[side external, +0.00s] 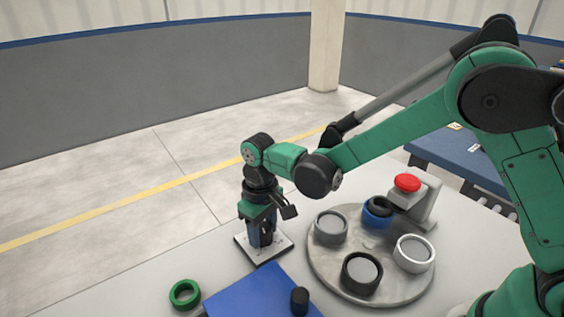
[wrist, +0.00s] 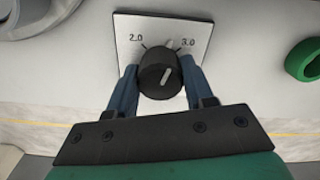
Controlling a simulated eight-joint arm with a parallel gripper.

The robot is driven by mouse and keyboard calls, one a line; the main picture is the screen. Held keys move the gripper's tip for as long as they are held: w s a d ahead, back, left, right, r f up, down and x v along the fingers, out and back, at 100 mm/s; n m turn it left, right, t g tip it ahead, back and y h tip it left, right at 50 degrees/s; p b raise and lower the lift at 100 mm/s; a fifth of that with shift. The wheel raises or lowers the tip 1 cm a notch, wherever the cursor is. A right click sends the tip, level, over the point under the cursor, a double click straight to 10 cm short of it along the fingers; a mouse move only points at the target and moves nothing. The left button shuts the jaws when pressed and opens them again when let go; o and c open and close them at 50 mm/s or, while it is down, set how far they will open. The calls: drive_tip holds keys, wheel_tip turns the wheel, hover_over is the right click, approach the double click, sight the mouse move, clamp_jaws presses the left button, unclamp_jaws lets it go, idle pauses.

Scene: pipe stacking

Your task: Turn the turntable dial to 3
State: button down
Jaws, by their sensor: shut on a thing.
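The dial (wrist: 160,73) is a black knob with a white pointer line, on a white square plate (wrist: 127,30) marked 2.0 at left and 3.0 at right. The pointer tilts up and slightly right, toward the 3.0 side. My gripper (wrist: 160,85) is shut on the knob, with one blue finger on each side. In the side view my gripper (side external: 262,236) points straight down over the plate (side external: 247,250), and the knob is mostly hidden. The round grey turntable (side external: 325,272) stands to the right of it and carries several pipe rings.
The turntable holds a grey ring (side external: 330,229), a blue ring (side external: 378,212), a white ring (side external: 413,253) and a black ring (side external: 362,272). A red button (side external: 407,183) stands behind. A green ring (side external: 185,294), a blue panel (side external: 250,292) and a black cylinder (side external: 300,300) are in front.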

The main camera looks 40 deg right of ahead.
sight(263, 227)
drive_tip(key=m, duration=0.5)
idle(0.5)
drive_tip(key=shift+c, duration=1.7)
unclamp_jaws()
drive_tip(key=shift+r, duration=2.85)
drive_tip(key=s+d+r+n+t, duration=0.1)
drive_tip(key=s+d+r+t, duration=0.5)
drive_tip(key=s+d, duration=0.4)
drive_tip(key=shift+d+r+n+t, duration=0.2)
drive_tip(key=shift+d+n+t, duration=0.2)
drive_tip(key=shift+d+t, duration=0.3)
